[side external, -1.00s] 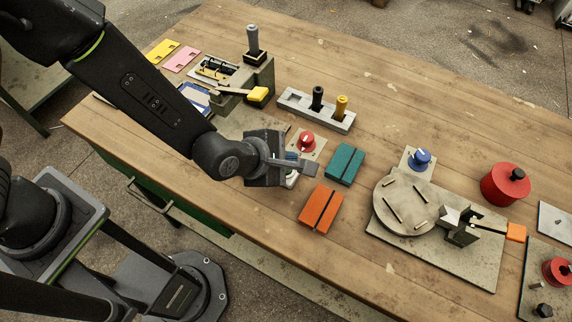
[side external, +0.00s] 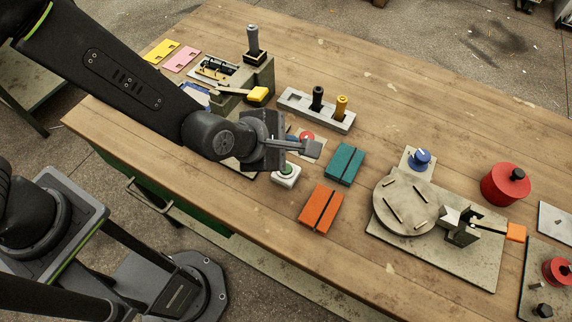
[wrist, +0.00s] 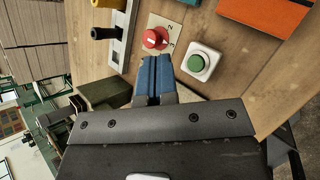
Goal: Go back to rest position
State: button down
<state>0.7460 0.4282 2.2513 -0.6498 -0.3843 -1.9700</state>
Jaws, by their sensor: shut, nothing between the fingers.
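My gripper (side external: 313,147) is shut and empty, held above the bench on the left side of the work area. In the wrist view its blue fingertips (wrist: 155,70) are pressed together. The red knob (wrist: 155,39) on its plate lies just beyond the fingertips; in the side view my gripper partly covers it. A white box with a green button (side external: 287,172) stands just below my gripper in the side view. It also shows right of the fingertips in the wrist view (wrist: 196,63).
Teal block (side external: 345,164) and orange block (side external: 321,208) lie to the right. A grey holder (side external: 296,105) with black and yellow pegs stands behind. A feeder with a yellow-ended lever (side external: 258,94) is beyond my wrist.

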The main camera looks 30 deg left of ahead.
dwell(0.6)
jog(key=s+a+r+m+g, duration=0.1)
jog(key=a+r+m, duration=0.9)
jog(key=a+r, duration=0.15)
jog(key=s+a+r+m+g+y, duration=0.1)
jog(key=s+a+r+m+y, duration=0.1)
jog(key=s+a+m, duration=0.4)
jog(key=s+a+r+m+y, duration=0.1)
jog(key=s+a+r+m, duration=0.2)
jog(key=s+a+m, duration=0.3)
jog(key=s+a, duration=0.1)
jog(key=a, duration=0.2)
jog(key=shift+a+r+g+y, duration=0.3)
jog(key=shift+r+g+y, duration=0.1)
